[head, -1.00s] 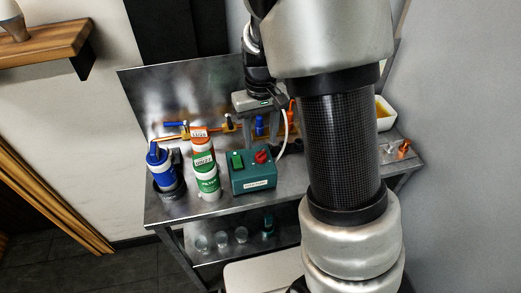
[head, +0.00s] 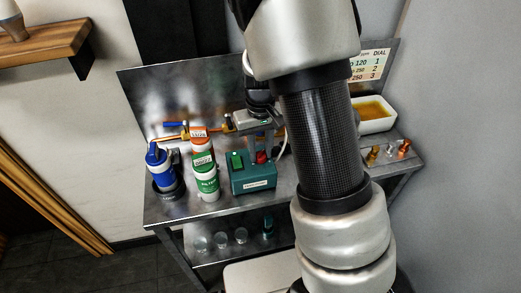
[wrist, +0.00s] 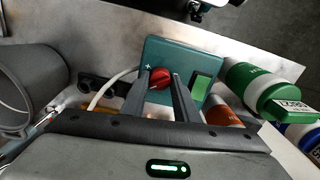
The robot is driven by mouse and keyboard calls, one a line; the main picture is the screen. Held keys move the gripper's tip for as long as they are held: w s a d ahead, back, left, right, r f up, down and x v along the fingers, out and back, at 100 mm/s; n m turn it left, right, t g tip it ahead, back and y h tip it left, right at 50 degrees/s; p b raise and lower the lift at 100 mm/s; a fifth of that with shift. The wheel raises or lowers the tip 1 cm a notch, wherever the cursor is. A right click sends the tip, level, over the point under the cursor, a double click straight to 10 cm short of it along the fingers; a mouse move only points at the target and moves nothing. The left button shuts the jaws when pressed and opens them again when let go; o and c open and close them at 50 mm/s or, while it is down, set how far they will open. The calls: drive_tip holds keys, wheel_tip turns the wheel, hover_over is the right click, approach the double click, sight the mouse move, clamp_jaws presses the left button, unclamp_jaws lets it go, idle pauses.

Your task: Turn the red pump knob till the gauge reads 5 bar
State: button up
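The red pump knob (head: 262,157) sits on top of the teal pump box (head: 254,182), beside a green switch (head: 237,160). In the wrist view the knob (wrist: 160,77) shows between the two dark fingers of my gripper (wrist: 161,78). The fingers are apart, one on each side of it, and I cannot tell whether they touch it. In the head view my gripper (head: 261,146) is directly above the box, pointing down. I see no gauge face in either view.
Green-and-white filter canister (head: 207,180), an orange-labelled one (head: 199,136) and a blue one (head: 160,165) stand left of the box. A white tray (head: 377,123) and small copper fittings (head: 389,151) are at the right. A pale hose (wrist: 108,90) runs near the box.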

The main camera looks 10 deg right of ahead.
sight(261, 153)
drive_tip(key=shift+r+m+p, duration=0.1)
drive_tip(key=shift+m+p, duration=0.25)
drive_tip(key=shift+m, duration=2.05)
drive_tip(key=o, duration=1.1)
drive_tip(key=shift+c, duration=0.2)
wheel_tip(261, 153, up, 17)
drive_tip(key=p, duration=0.1)
drive_tip(key=shift+r, duration=0.15)
